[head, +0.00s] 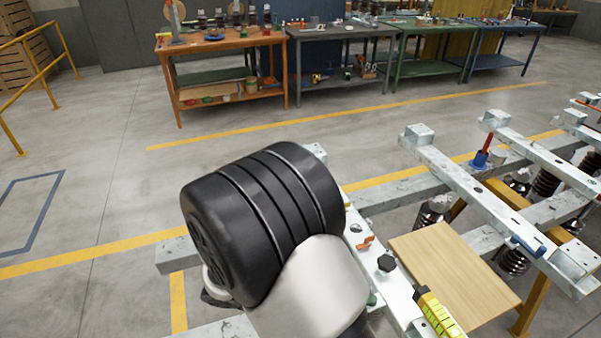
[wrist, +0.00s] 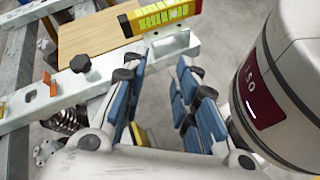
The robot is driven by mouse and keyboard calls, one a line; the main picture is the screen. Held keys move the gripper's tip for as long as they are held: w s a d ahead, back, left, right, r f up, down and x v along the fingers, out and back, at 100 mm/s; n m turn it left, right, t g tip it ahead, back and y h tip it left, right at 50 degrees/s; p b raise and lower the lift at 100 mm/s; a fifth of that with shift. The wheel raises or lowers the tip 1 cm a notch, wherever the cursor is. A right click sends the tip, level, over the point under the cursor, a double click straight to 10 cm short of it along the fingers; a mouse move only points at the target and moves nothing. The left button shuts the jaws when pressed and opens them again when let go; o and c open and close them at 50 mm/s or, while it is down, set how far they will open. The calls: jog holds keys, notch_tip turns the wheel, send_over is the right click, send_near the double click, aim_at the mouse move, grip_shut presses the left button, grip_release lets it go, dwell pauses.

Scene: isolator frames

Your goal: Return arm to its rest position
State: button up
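My gripper (wrist: 167,75) shows in the wrist view with its two blue-padded fingers apart. The gap between them is empty, with grey floor and part of a steel beam seen through it. In the head view my arm's large black and white links fill the lower middle, over the near beam of the steel frame (head: 400,299). My gripper is hidden there. The near beam also shows in the wrist view (wrist: 60,98), beyond the fingers. I cannot tell how far the fingertips are from it.
A yellow and black tool (head: 438,312), a black knob (head: 387,263) and an orange piece (head: 366,243) are on the near beam. A wooden board (head: 455,272) lies right of it. Ribbed insulators (head: 513,262) stand among the frames. Open floor (head: 100,130) lies left; workbenches (head: 225,42) stand behind.

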jog(key=s+d+r+m+t+y, duration=0.2)
jog(key=s+r+m+y, duration=0.3)
jog(key=r, duration=0.4)
jog(key=s+d+r+m+t+y, duration=0.2)
jog(key=s+d+r+m+y, duration=0.1)
jog(key=r+m+y, duration=0.4)
jog(key=shift+s+d+r+m+t, duration=0.2)
jog(key=shift+s+r+m+t, duration=0.1)
jog(key=shift+s+r+m, duration=0.75)
